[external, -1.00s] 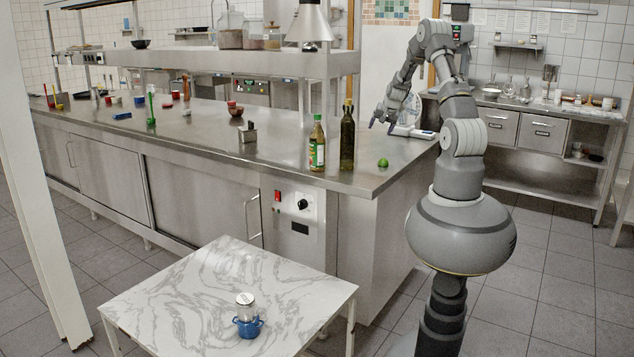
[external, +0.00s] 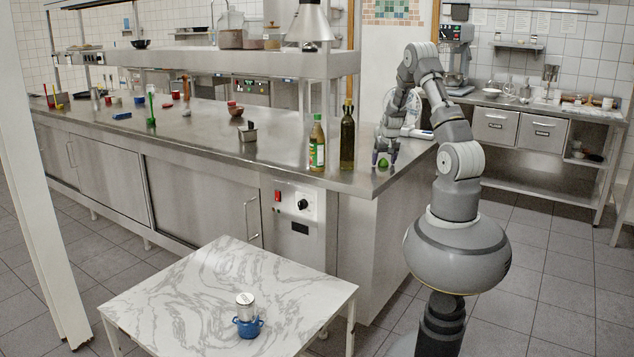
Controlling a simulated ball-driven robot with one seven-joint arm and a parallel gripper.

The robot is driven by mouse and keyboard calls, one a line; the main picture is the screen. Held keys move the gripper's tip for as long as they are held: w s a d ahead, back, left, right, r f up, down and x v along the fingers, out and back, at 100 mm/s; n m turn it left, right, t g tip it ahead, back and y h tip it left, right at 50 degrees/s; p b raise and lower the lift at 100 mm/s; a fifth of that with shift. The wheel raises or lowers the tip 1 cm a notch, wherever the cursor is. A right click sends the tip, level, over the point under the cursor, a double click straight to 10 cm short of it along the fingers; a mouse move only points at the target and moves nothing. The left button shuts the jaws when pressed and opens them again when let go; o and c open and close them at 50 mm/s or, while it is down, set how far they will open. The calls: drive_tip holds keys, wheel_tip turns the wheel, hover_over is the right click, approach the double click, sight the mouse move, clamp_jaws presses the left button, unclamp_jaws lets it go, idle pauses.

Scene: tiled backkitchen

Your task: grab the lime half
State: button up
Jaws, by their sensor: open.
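The lime half (external: 383,163) is a small green piece on the steel counter (external: 215,140), near its right front corner. My gripper (external: 384,164) points down at the lime half, with its fingers open and one to each side of it in the picture. The view is too small to tell whether the fingers touch the lime.
A dark oil bottle (external: 347,137) stands just left of my gripper, with a green-labelled bottle (external: 317,145) beside it. A metal container (external: 248,132) sits further left.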

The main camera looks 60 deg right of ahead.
drive_tip(key=c, duration=1.1)
drive_tip(key=shift+c, duration=0.2)
drive_tip(key=shift+r, duration=0.1)
